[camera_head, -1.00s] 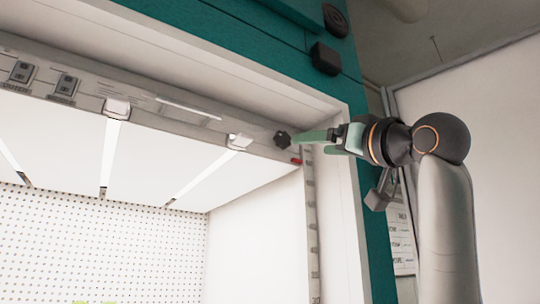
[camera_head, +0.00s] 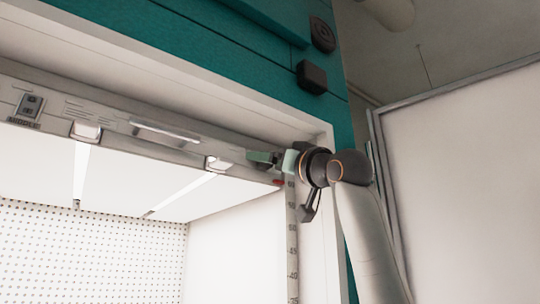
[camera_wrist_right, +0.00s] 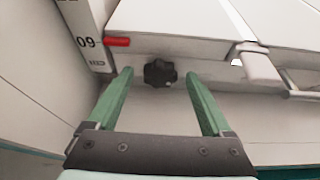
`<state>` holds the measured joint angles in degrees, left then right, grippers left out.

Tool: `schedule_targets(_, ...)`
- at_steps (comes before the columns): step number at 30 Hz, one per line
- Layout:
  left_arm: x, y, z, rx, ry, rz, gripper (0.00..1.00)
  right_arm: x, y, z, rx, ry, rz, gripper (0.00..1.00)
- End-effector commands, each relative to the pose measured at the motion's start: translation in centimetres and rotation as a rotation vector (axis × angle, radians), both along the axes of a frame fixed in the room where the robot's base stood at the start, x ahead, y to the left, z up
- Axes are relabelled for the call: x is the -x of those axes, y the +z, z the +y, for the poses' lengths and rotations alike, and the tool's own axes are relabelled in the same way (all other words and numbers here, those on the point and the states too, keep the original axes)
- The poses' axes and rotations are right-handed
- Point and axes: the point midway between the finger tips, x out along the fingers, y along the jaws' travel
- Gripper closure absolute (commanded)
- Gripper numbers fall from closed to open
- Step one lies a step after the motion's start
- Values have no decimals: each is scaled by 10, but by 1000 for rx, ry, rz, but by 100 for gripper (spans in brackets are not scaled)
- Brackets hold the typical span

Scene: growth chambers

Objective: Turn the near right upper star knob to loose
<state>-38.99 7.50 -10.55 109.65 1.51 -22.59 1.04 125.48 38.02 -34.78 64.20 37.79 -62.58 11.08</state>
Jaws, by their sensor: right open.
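The black star knob (camera_wrist_right: 160,72) is on the pale front rail of the chamber's upper edge, beside a red tab (camera_wrist_right: 117,42). My right gripper (camera_wrist_right: 159,75) is open, with one green fingertip on each side of the knob in the right wrist view. I see no contact between fingers and knob, and cannot tell how deep the tips reach around it. In the head view the right gripper (camera_head: 262,159) is up at the right end of the rail, and it largely hides the knob there. My left gripper is not in view.
The light rail (camera_head: 150,132) runs left, with white clips (camera_head: 217,163) under it. The white chamber frame (camera_head: 318,195) and a numbered strip (camera_head: 292,250) stand close by my right wrist. A black box (camera_head: 311,76) sits on the teal housing above. The chamber interior below is open.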

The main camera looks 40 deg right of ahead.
Motion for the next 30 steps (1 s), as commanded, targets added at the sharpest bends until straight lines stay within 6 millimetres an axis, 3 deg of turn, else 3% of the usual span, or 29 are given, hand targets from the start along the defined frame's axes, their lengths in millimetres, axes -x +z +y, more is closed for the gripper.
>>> schedule_targets(8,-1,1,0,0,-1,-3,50,-1,0,0,0,1,0,17)
schedule_targets(30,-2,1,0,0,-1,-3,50,-1,0,0,0,1,0,100)
